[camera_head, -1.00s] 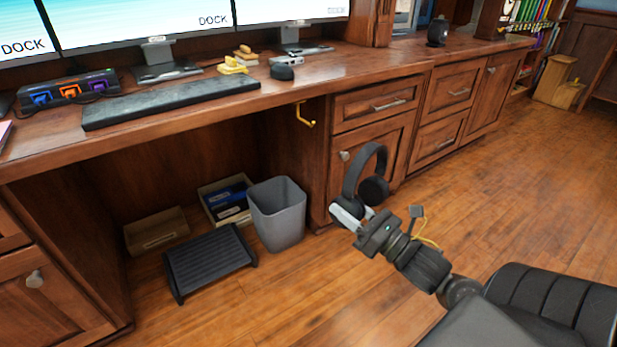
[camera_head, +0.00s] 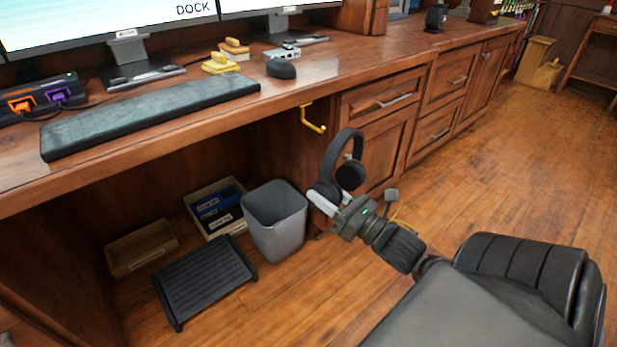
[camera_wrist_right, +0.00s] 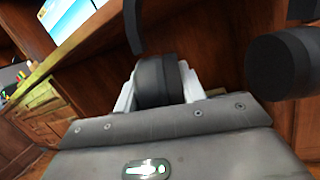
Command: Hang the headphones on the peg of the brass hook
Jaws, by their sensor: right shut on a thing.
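The brass hook (camera_head: 313,121) is fixed under the front edge of the desk, on the side panel left of the drawers. Its peg sticks out toward the right and turns up at the tip. My right gripper (camera_head: 322,200) is shut on the black headphones (camera_head: 332,160), gripping one ear cup. The headband rises above the gripper and the other cup hangs to the right. They are apart from the hook, in front of and below it. In the right wrist view the gripped cup (camera_wrist_right: 158,82) sits between the pale fingers. The hook is not seen there. My left gripper is out of view.
A grey waste bin (camera_head: 275,222) stands under the desk, beside a black footrest (camera_head: 205,282) and two open boxes. Drawer handles (camera_head: 393,100) stick out right of the hook.

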